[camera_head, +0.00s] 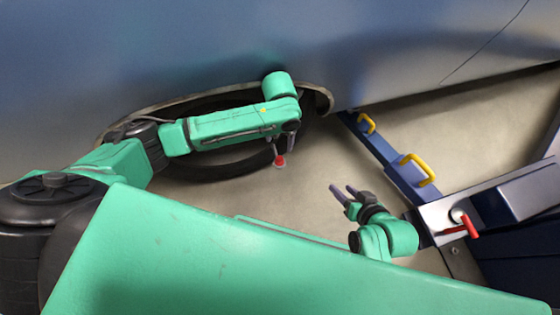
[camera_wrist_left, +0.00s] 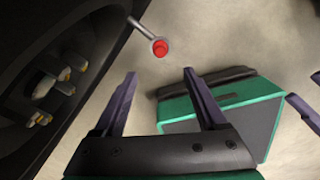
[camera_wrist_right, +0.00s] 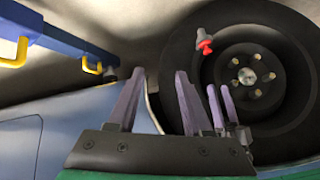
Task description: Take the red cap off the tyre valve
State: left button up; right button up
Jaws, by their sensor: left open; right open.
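The red cap (camera_head: 280,160) sits on the end of the grey valve stem (camera_wrist_left: 141,28), which stands out beside the dark tyre (camera_head: 215,168). My left gripper (camera_head: 280,151) is open and empty near the cap. In the left wrist view the cap (camera_wrist_left: 159,48) lies ahead of the left fingertips (camera_wrist_left: 159,72), centred across the gap and apart from both. In the right wrist view the cap (camera_wrist_right: 205,43) shows clear of the left gripper's fingers (camera_wrist_right: 219,90). My right gripper (camera_head: 346,193) is open and empty, to the right of the tyre.
A blue beam (camera_head: 385,158) with yellow handles (camera_head: 417,168) runs along the right, by a red lever (camera_head: 466,226). The blue-grey body panel (camera_head: 300,50) overhangs the wheel arch. Wheel studs (camera_wrist_right: 252,76) show inside the rim. Bare floor (camera_head: 320,165) lies between the grippers.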

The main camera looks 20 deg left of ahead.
pick_arm(q)
jog(key=b, duration=0.2)
send_over(280, 158)
notch_tip(280, 158, down, 6)
jog(key=shift+r, duration=0.2)
jog(key=shift+f, duration=0.35)
notch_tip(280, 158, down, 6)
jog(key=b, duration=0.3)
jog(key=shift+r, duration=0.1)
pick_arm(e)
jog(key=a+f+m+t+y, duration=0.1)
jog(key=a+f+t, duration=0.3)
jog(key=f, duration=0.1)
jog(key=shift+y, duration=0.4)
pick_arm(q)
grip_shut()
